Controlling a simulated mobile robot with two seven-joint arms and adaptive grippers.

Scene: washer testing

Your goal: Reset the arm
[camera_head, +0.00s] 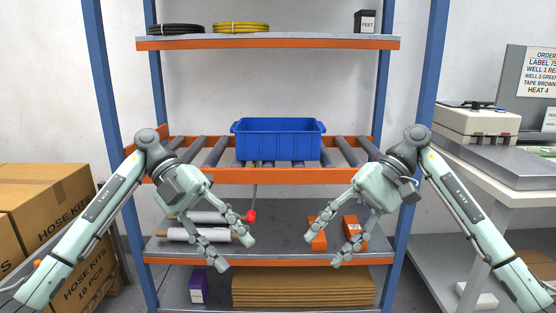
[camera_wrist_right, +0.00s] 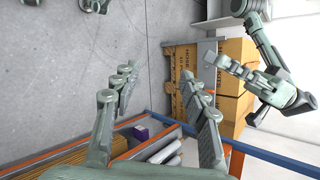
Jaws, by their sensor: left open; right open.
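My left gripper (camera_head: 236,252) is open and empty in the head view, in front of the shelf rack's lower shelf. My right gripper (camera_head: 321,251) is open and empty to its right, also in front of that shelf. Both arms come in from the sides, bent, with the fingers pointing down and inward. In the right wrist view the fingers of my right gripper (camera_wrist_right: 165,115) are spread with nothing between them. My left gripper also shows at the upper right of that view (camera_wrist_right: 265,85).
A blue bin (camera_head: 278,140) sits on the roller shelf. Cardboard cartons (camera_head: 50,205) stand at left. A bench (camera_head: 500,180) with a beige device (camera_head: 476,122) stands at right.

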